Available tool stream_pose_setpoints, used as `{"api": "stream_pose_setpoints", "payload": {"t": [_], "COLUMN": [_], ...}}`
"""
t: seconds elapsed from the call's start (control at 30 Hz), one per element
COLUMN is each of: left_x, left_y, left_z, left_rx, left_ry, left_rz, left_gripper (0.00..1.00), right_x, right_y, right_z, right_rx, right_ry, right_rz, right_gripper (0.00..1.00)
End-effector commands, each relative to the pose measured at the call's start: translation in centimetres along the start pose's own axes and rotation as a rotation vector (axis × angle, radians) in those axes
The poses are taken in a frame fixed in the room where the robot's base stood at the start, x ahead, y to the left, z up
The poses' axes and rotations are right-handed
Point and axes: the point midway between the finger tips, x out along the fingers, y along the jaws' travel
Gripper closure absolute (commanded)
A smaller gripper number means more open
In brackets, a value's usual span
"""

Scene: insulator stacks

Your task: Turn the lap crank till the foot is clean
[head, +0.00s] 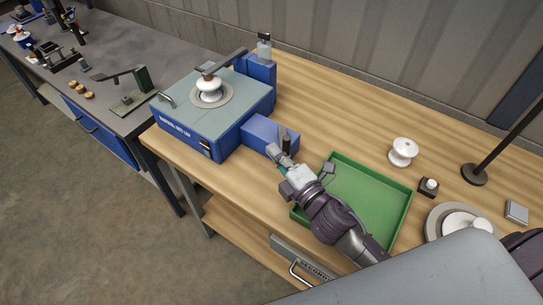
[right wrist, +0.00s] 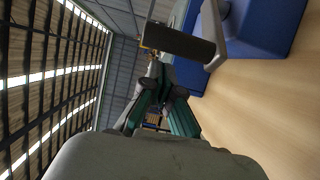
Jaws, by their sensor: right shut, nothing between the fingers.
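The lap (head: 205,118) is a blue box with a grey top at the left end of the wooden bench. A white insulator (head: 209,86) stands on its round plate (head: 226,97), under a dark arm; its foot is hidden. The lap crank's dark grip (head: 285,140) stands up by the blue block at the lap's right side. In the right wrist view, the black grip (right wrist: 180,42) and grey crank arm (right wrist: 213,30) lie just beyond the fingers. My right gripper (head: 273,152) is shut and empty, close beside the grip; contact cannot be told. My left gripper is not in view.
A green tray (head: 404,213), empty where visible, lies right of the lap, partly behind my right arm. A white insulator (head: 403,152), a small dark block (head: 428,188), a round grey plate (head: 434,225) and a lamp base (head: 474,174) stand further right. Bench behind the tray is clear.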

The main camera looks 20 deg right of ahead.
Motion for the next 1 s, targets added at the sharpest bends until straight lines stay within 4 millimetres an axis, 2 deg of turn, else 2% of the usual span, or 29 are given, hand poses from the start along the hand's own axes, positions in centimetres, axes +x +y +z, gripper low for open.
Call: {"api": "stream_pose_setpoints", "payload": {"t": [0.07, 0.2, 0.4, 1.0], "left_x": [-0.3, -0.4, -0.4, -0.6], "left_y": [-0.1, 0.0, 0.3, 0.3], "left_z": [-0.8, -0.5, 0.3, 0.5], "left_rx": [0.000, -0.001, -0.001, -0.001], "left_ry": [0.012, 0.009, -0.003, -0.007], "left_rz": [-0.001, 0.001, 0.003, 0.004], "left_gripper": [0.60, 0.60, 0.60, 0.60], "right_x": [-0.3, -0.5, -0.5, -1.0], "right_y": [0.0, 0.0, 0.0, 0.0], "right_z": [0.7, 1.2, 1.3, 2.1], "right_rx": [0.000, -0.001, -0.001, -0.003], "right_ry": [-0.001, 0.000, 0.000, 0.078], "right_rz": [-0.002, 0.000, 0.000, 0.000], "right_gripper": [1.00, 1.00, 1.00, 1.00]}}
